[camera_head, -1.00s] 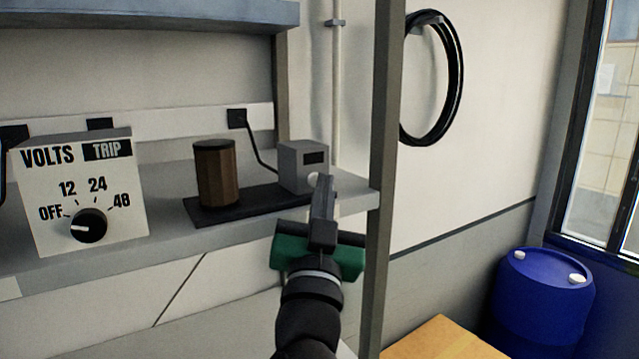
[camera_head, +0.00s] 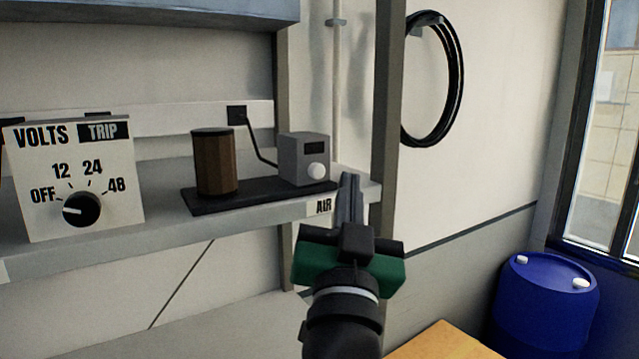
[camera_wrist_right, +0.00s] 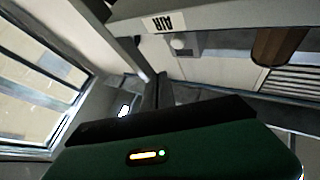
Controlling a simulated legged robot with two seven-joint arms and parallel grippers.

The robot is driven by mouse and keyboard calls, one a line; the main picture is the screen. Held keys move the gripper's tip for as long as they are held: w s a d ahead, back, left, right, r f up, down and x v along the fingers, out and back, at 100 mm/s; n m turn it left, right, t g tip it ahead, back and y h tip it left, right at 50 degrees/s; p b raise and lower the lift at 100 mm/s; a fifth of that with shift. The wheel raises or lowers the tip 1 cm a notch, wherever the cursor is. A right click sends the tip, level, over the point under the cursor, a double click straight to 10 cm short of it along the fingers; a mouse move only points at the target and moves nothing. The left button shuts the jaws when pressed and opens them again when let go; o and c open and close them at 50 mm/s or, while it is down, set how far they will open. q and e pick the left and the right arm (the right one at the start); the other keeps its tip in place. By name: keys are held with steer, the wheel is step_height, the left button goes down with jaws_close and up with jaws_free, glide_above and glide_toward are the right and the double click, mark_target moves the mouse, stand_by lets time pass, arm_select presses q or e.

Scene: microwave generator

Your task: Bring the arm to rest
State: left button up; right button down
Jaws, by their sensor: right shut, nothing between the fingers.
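My right gripper (camera_head: 350,190) is shut and empty. It points up and away just in front of the shelf's front edge, to the right of the AIR label (camera_head: 319,207). In the right wrist view its fingers (camera_wrist_right: 158,92) show end-on beyond the green gripper body, and the AIR label (camera_wrist_right: 163,22) appears upside down. The small grey box with a white knob (camera_head: 304,160) stands on the shelf behind and left of the fingertips, apart from them. My left gripper is in neither view.
The shelf (camera_head: 250,225) carries a volts box (camera_head: 75,180) with a dial and a brown cylinder (camera_head: 214,162) on a dark base. A grey upright post (camera_head: 387,120) stands close right of the gripper. A blue barrel (camera_head: 545,310) and a yellowish box top (camera_head: 445,342) are at lower right.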

steer(key=shift+s+d, duration=0.65)
steer(key=shift+s, duration=0.05)
steer(key=w+d+f+n+g+y+b, duration=0.1)
steer(key=w+f+n+g+b, duration=0.15)
steer(key=f, duration=1.15)
steer(key=w+d+f+n+g+y+b, duration=0.1)
steer(key=w+d+f+g+y+b, duration=0.2)
steer(key=f, duration=1)
steer(key=w+f+n+g+b, duration=0.1)
steer(key=f+n+g+b, duration=0.2)
steer(key=f, duration=1.1)
steer(key=s+d+f+m+g+h+b, duration=0.1)
steer(key=s+d+f+g, duration=0.3)
steer(key=f, duration=0.6)
steer(key=s+d+f+m+g+h+b, duration=0.1)
steer(key=s+d+f+g+b, duration=0.2)
steer(key=s+f, duration=0.6)
steer(key=s+d+f+m+g+h+b, duration=0.1)
steer(key=s+d+f+g+b, duration=0.2)
steer(key=f, duration=1)
steer(key=s+d+g, duration=0.2)
steer(key=s+d, duration=0.1)
steer(key=d, duration=0.1)
steer(key=shift+s, duration=0.15)
steer(key=shift+a+f, duration=0.1)
